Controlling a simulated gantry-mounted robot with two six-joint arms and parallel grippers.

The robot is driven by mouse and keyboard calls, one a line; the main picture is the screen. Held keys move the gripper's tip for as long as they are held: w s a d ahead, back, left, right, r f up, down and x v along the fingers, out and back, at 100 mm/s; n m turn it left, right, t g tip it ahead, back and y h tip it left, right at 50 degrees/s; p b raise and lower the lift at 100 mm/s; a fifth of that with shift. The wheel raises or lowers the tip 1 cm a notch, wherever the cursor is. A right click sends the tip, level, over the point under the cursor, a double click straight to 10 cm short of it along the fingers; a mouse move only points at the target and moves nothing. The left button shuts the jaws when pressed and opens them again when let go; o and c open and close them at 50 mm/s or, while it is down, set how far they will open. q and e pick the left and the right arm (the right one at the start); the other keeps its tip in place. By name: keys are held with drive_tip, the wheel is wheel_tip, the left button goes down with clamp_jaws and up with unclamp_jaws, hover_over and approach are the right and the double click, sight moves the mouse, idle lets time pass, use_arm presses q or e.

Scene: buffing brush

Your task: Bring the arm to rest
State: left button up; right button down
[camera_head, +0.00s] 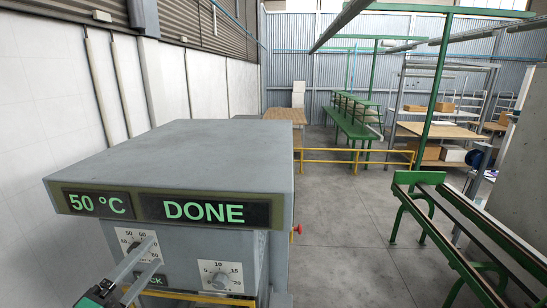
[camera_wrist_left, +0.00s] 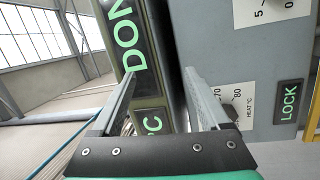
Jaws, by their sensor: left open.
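My left gripper (camera_head: 154,251) is at the lower left of the head view, in front of the grey machine's front panel. Its two fingers are apart with nothing between them, and it also shows in the left wrist view (camera_wrist_left: 162,73). The grey machine (camera_head: 185,160) has a display (camera_head: 165,207) reading "50 °C" and "DONE". The heat dial (camera_head: 127,236) is partly hidden behind my fingers; in the wrist view its knob (camera_wrist_left: 230,113) lies beside the right finger, and I cannot tell whether they touch. My right gripper is not in view.
A timer dial (camera_head: 220,276) is right of the gripper, and a LOCK label (camera_wrist_left: 289,101) is on the panel. A red button (camera_head: 298,229) sticks out at the machine's right side. A green-framed roller conveyor (camera_head: 455,235) stands right; the floor (camera_head: 345,220) between is clear.

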use_arm(q)
drive_tip(key=s+d+r+m+t+h, duration=0.25)
drive_tip(key=d+r+m, duration=0.25)
drive_tip(key=d+r, duration=0.65)
drive_tip(key=s+d+r+m+t+h+p, duration=0.1)
drive_tip(key=s+r+m, duration=0.25)
drive_tip(key=r, duration=0.35)
drive_tip(key=s+d+r+m+t+h, duration=0.1)
drive_tip(key=s+d+r+m+t, duration=0.15)
drive_tip(key=s+r, duration=0.35)
drive_tip(key=s+a+r+m+t+y, duration=0.2)
drive_tip(key=s+a+r+m+y, duration=0.1)
drive_tip(key=s+a+r+y, duration=0.2)
drive_tip(key=shift+m+y, duration=0.3)
drive_tip(key=shift+y, duration=0.35)
drive_tip(key=shift+d, duration=0.1)
